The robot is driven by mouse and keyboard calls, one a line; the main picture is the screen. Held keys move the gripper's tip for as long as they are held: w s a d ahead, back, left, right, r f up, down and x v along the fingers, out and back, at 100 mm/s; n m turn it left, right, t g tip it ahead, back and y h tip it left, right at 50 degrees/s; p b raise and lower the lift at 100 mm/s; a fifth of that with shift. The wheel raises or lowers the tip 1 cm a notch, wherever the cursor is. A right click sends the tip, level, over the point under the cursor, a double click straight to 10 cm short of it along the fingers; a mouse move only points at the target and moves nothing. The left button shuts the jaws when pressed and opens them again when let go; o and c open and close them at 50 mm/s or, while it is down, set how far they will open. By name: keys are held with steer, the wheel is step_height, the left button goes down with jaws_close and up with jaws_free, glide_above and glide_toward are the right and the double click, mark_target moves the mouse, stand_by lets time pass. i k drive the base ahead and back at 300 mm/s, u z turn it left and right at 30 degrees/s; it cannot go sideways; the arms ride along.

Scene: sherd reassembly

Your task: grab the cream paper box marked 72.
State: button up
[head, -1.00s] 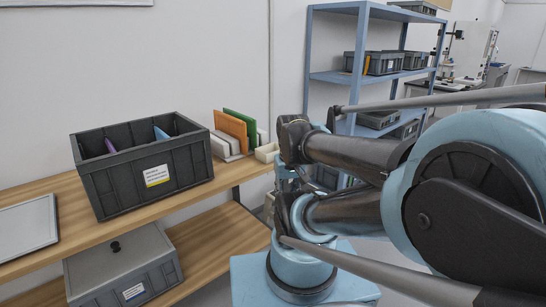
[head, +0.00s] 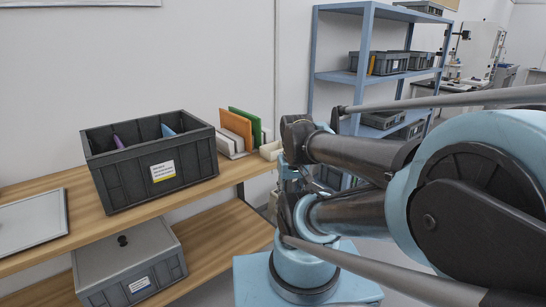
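No box with a readable 72 shows in the head view. A small cream box-like thing (head: 270,149) stands at the right end of the wooden shelf's upper board, partly hidden behind my arm; I see no number on it. My arm fills the right half of the view. My gripper cannot be made out among the arm parts.
A dark grey crate (head: 120,180) with a yellow-edged label stands on the wooden shelf (head: 95,226), with purple and blue things inside. Orange (head: 235,127) and green folders stand in a rack. A lidded grey crate (head: 130,268) is below. A blue shelving unit (head: 363,45) holds more crates.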

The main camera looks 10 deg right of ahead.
mark_target(271, 151)
steer(key=k, duration=0.95)
steer(key=z, duration=1.6)
steer(key=i, duration=1.85)
steer(key=u, duration=1.55)
